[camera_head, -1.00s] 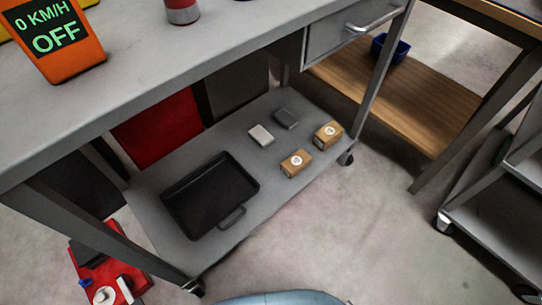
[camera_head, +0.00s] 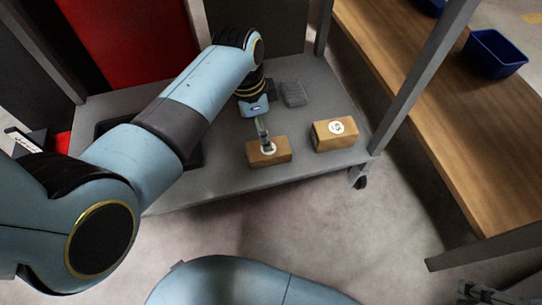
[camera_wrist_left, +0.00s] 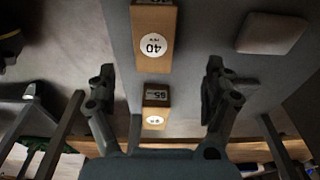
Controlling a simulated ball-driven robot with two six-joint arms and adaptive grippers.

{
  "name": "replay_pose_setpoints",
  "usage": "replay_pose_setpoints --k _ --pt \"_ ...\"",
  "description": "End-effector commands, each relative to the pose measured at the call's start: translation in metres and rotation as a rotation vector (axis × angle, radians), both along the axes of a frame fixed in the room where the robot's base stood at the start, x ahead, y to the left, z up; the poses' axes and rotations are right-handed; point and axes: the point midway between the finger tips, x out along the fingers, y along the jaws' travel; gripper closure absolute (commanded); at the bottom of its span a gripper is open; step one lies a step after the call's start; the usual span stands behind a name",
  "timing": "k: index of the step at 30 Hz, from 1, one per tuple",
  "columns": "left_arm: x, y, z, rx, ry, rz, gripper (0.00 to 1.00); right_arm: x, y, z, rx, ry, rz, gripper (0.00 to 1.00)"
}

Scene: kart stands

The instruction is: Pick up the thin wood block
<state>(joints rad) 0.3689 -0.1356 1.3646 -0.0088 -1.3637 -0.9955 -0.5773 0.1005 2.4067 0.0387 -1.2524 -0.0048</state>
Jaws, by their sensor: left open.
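Two wood blocks sit on the grey lower shelf. The left block (camera_head: 268,152) reads "40" in the left wrist view (camera_wrist_left: 153,60). The right, thicker-looking block (camera_head: 333,135) appears to read "65" in the left wrist view (camera_wrist_left: 155,96). My left gripper (camera_head: 264,138) is over the left block in the head view, pointing down. Its spread fingers show in the left wrist view (camera_wrist_left: 158,75), with nothing held between them. I cannot tell whether a finger touches the block.
A dark grey block (camera_head: 294,94) lies behind the wood blocks. A light grey block (camera_wrist_left: 270,34) shows in the left wrist view. A black tray (camera_head: 108,128) is partly behind my left arm. A cart leg (camera_head: 418,80) stands right of the blocks, and a blue bin (camera_head: 495,54) is beyond.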

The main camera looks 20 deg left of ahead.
Motion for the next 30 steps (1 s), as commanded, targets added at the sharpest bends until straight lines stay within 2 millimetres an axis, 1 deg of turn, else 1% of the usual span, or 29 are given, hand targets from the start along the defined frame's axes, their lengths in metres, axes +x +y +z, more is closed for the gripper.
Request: replay_pose_setpoints --k 1,2,6,9,12,17,20,24,30 --pt "-0.003 -0.002 -0.021 -0.001 0.013 -0.001 0.15 0.002 0.003 -0.003 0.007 -0.023 0.002 0.45" --pt "-0.003 -0.002 -0.024 0.0 0.011 0.0 0.15 0.004 0.003 -0.004 0.008 -0.04 0.002 0.45" --pt "0.0 -0.004 -0.032 0.0 0.005 0.001 0.15 0.013 0.002 -0.022 0.009 -0.133 0.0 0.45" --pt "0.0 -0.004 -0.038 0.0 0.005 0.001 0.15 0.018 0.002 -0.03 0.01 -0.186 0.0 0.45" --pt "0.001 -0.005 -0.041 0.0 0.005 0.001 0.15 0.021 0.002 -0.033 0.011 -0.219 0.0 0.45" --pt "0.0 -0.006 -0.044 0.001 0.004 0.003 0.15 0.022 0.002 -0.038 0.012 -0.25 0.0 0.45" --pt "-0.001 -0.007 -0.05 0.001 0.006 0.002 0.15 0.023 0.002 -0.047 0.012 -0.291 0.001 0.45" --pt "-0.002 -0.01 -0.061 0.0 0.007 0.002 0.15 0.024 0.002 -0.061 0.013 -0.384 0.004 0.45" --pt "-0.004 -0.015 -0.075 -0.001 0.007 0.003 0.15 0.021 0.004 -0.075 0.018 -0.52 0.013 0.45"
